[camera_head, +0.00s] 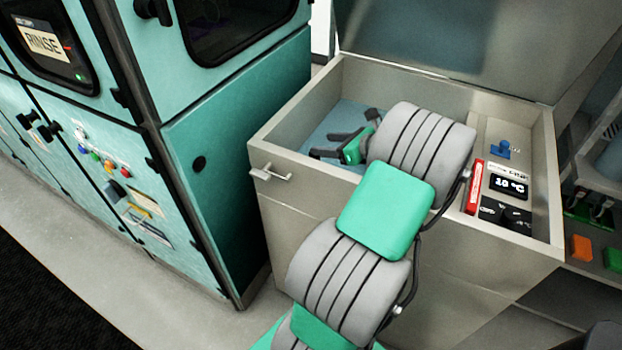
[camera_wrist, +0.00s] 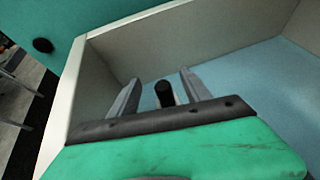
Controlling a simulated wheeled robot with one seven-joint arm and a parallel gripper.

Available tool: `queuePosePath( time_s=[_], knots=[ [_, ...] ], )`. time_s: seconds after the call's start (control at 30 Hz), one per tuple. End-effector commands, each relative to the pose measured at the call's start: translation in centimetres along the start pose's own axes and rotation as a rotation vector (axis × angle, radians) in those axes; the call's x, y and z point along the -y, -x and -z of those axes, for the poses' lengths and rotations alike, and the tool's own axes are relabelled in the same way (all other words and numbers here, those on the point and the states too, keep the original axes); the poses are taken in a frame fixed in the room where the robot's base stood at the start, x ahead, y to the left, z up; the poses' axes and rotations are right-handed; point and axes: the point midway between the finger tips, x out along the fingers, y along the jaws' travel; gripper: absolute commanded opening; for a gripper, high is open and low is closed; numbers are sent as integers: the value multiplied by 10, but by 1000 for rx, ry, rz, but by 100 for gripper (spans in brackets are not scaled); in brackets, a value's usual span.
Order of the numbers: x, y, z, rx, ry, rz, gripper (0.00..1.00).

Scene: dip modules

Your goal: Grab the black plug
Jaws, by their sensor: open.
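The black plug (camera_wrist: 165,94) shows in the wrist view as a short dark upright cylinder with a rounded top. In the head view my gripper (camera_head: 320,145) is open inside the grey basin and points left. I cannot make out the plug for sure in the head view. Whether the plug is level with the fingers or lower is hard to tell.
The grey basin (camera_head: 262,142) has a blue floor (camera_head: 335,117) and a raised lid (camera_head: 450,45). Its walls stand close around my gripper. A control panel with a display (camera_head: 508,186) and a blue knob (camera_head: 501,148) lies on the right. A teal machine (camera_head: 235,150) stands left.

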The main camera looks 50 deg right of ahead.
Motion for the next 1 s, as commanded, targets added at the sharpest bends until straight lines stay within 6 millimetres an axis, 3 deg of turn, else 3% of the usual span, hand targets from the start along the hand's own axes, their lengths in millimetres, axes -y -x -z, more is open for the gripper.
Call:
queuePosePath(
  time_s=[0.03,0.13,0.27,0.7,0.93,1.0],
  knots=[
    [1,-10,23,0,0,1,56],
    [1,-16,36,0,0,3,56],
    [1,-26,35,0,0,2,56],
    [-4,-92,34,-1,2,-1,56],
    [-4,-94,33,-1,1,0,56],
    [-4,-94,33,-1,1,0,50]
  ],
)
